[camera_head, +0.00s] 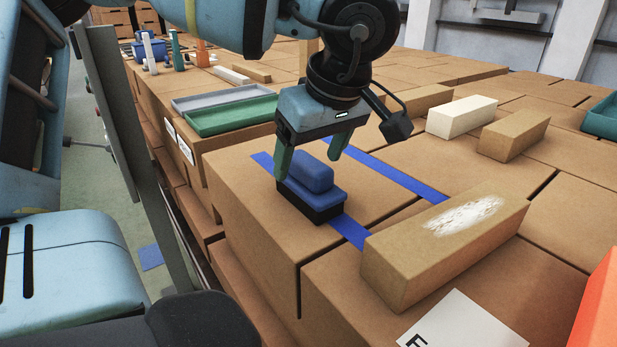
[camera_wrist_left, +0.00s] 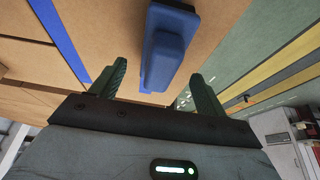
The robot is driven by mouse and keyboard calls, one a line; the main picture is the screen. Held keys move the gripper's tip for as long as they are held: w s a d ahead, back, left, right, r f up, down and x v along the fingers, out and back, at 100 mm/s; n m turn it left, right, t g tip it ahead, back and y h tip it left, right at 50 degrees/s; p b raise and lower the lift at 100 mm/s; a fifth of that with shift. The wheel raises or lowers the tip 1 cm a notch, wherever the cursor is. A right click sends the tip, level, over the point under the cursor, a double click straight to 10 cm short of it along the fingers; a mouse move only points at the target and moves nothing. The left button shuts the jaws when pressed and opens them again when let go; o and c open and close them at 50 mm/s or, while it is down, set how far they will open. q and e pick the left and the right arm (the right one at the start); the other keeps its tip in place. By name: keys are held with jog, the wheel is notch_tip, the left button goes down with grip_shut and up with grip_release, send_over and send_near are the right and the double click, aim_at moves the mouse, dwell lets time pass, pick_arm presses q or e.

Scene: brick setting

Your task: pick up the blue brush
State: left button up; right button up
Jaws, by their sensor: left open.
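The blue brush (camera_head: 311,184) has a blue handle block over a dark base. It rests on a cardboard box top, on a blue tape strip (camera_head: 348,232). My left gripper (camera_head: 311,165) is open and points down above the brush, its green fingers at either side of the handle in the head view. In the left wrist view the brush (camera_wrist_left: 167,48) lies ahead of the open fingers (camera_wrist_left: 160,80), lined up with the gap between them. I cannot tell whether a finger touches it. My right gripper is not in view.
A long brown block (camera_head: 400,270) with a white patch lies right of the brush. A cream block (camera_head: 461,117) and a brown block (camera_head: 514,138) stand farther back. Grey and green trays (camera_head: 232,118) lie behind left. An orange object (camera_head: 600,310) is at the right edge.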

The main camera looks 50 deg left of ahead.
aim_at(306, 178)
pick_arm(q)
jog(key=x, duration=0.5)
jog(key=shift+d+f, duration=0.1)
jog(key=shift+d, duration=0.15)
jog(key=c, duration=1.2)
